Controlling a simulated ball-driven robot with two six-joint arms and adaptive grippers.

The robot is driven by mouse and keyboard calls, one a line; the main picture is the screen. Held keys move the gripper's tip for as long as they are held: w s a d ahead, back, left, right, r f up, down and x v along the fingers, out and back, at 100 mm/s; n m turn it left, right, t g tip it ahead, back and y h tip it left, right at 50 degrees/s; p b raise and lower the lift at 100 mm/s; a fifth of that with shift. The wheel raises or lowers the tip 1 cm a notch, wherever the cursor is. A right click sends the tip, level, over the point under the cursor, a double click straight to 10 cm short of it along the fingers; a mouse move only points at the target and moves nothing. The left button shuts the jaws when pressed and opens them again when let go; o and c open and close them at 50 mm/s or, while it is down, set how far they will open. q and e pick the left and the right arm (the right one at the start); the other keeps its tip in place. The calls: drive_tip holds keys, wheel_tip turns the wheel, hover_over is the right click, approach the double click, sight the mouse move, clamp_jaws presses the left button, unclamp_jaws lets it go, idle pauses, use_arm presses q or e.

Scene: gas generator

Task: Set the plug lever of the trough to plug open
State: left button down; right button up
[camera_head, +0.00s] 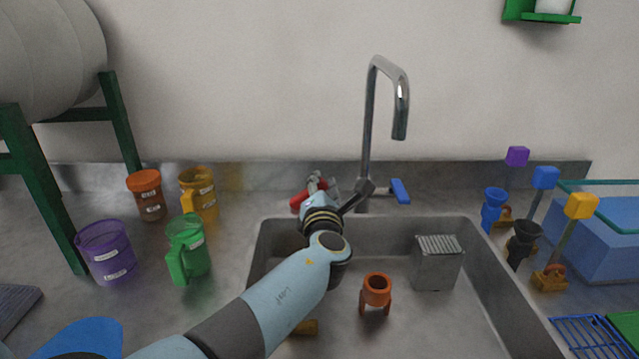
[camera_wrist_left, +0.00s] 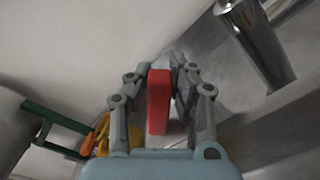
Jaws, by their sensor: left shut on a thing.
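The sink trough (camera_head: 480,240) is set in the counter, with a tall chrome tap (camera_head: 368,130) behind it. A red lever (camera_head: 296,202) sits left of the tap's base, partly hidden by my left gripper (camera_head: 320,187). In the left wrist view the red lever (camera_wrist_left: 158,105) stands between the two fingers of my left gripper (camera_wrist_left: 172,85), which is shut on it. A blue lever (camera_head: 400,191) is right of the tap. A dark handle (camera_head: 357,196) shows at the tap's foot, partly behind my arm. My right gripper is out of view.
An orange stand (camera_head: 376,290) and a grey grater-like box (camera_head: 437,263) are in the trough. Mugs, including a green one (camera_head: 188,248) and a purple one (camera_head: 106,252), stand left. Several coloured items and a blue bin (camera_head: 600,240) stand right.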

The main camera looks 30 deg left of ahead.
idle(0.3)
use_arm(q)
drive_tip(key=c, duration=1.1)
unclamp_jaws()
drive_tip(key=shift+d, duration=0.1)
drive_tip(key=shift+r, duration=0.1)
wheel_tip(320, 180, up, 10)
drive_tip(key=shift+f, duration=0.1)
